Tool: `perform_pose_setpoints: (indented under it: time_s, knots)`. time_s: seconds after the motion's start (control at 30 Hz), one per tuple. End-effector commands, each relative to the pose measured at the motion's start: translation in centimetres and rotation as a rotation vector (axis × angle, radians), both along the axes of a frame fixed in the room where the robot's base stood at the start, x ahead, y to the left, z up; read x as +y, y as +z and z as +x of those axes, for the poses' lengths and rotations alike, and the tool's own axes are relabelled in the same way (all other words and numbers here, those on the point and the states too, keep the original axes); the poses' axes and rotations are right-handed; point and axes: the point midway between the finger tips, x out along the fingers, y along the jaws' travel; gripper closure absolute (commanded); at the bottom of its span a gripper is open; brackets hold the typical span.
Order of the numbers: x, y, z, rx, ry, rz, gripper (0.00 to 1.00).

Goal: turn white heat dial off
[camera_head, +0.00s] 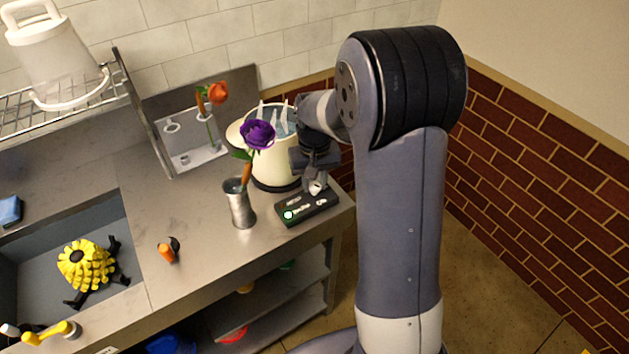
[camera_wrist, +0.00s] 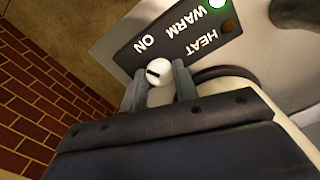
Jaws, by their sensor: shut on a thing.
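The white heat dial (camera_wrist: 157,70) sits on a black control panel (camera_wrist: 185,38), which also shows in the head view (camera_head: 292,211). The dial has a dark mark on its face. In the wrist view the panel reads ON, WARM and HEAT; a green light is lit and a second, reddish-brown light looks dim. My gripper (camera_wrist: 158,82) is shut on the dial, with one finger on each side. In the head view my gripper (camera_head: 316,184) reaches down to the panel's back right, and the dial is partly hidden.
A cream pot (camera_head: 273,173) stands right behind the panel. A metal vase (camera_head: 240,209) with a purple flower (camera_head: 258,134) stands just left of it. The counter's right edge is close to the panel.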

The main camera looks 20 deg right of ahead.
Motion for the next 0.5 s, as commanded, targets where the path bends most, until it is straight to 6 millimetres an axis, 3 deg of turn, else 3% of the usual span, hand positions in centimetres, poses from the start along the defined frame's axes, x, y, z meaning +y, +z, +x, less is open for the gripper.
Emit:
perform_pose_setpoints:
  time_s: [0.5]
  knots:
    - [0.01,0.05,0.05,-0.002,0.49,0.0,0.94]
